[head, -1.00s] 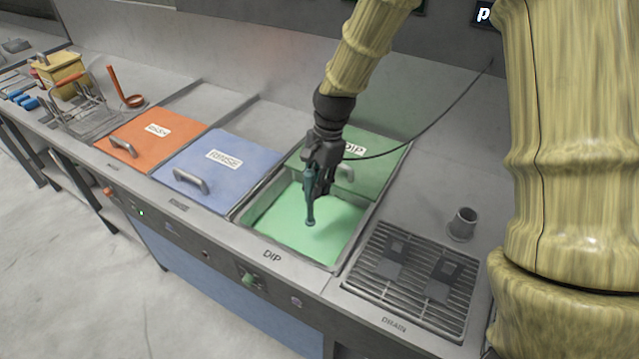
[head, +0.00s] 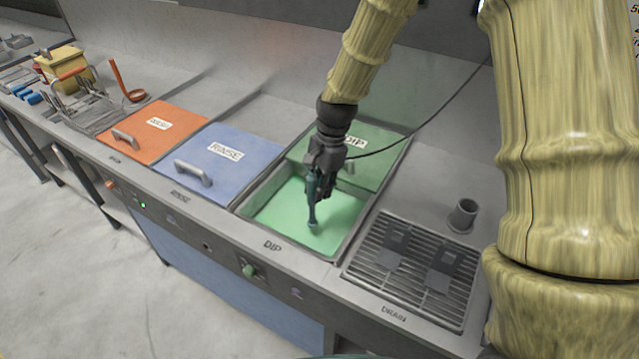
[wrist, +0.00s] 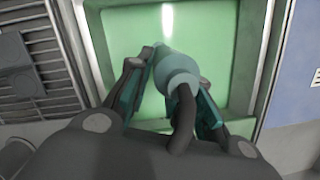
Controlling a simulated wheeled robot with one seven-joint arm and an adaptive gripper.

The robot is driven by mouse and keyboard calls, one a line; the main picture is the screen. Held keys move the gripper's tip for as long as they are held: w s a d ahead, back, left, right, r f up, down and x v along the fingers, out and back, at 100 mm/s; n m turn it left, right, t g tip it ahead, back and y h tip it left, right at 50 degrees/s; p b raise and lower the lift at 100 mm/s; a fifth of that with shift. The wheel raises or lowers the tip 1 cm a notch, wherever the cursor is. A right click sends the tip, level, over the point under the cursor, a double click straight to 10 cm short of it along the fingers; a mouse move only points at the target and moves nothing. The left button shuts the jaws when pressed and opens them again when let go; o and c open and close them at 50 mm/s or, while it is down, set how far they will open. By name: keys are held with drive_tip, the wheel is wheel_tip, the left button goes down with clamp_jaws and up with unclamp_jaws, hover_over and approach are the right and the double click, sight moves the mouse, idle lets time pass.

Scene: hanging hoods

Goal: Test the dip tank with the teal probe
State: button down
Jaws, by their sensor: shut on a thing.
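My gripper (head: 318,188) is shut on the teal probe (head: 312,215), which points down over the dip tank (head: 262,232). The probe's lower tip shows against the green liquid (head: 338,212); I cannot tell for certain whether it touches the surface. In the wrist view the probe (wrist: 177,75) sits between the finger pads, its dark cable looping back toward me, with the green liquid (wrist: 215,25) behind it. The green DIP lid (head: 378,165) lies at the back of the tank, leaving the front part open.
Left of the tank are the closed blue RINSE lid (head: 220,155) and an orange lid (head: 155,130) with handles. To the right are a drain grate (head: 405,275) with two dark plates and a small grey cup (head: 463,215). A yellow box (head: 62,70) stands far left.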

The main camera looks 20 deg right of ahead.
wheel_tip(320, 180, down, 7)
drive_tip(key=b, duration=0.2)
idle(0.7)
drive_tip(key=shift+r, duration=0.15)
idle(2.3)
wheel_tip(320, 180, up, 14)
drive_tip(key=p, duration=1.2)
drive_tip(key=shift+r, duration=0.15)
drive_tip(key=shift+d, duration=0.1)
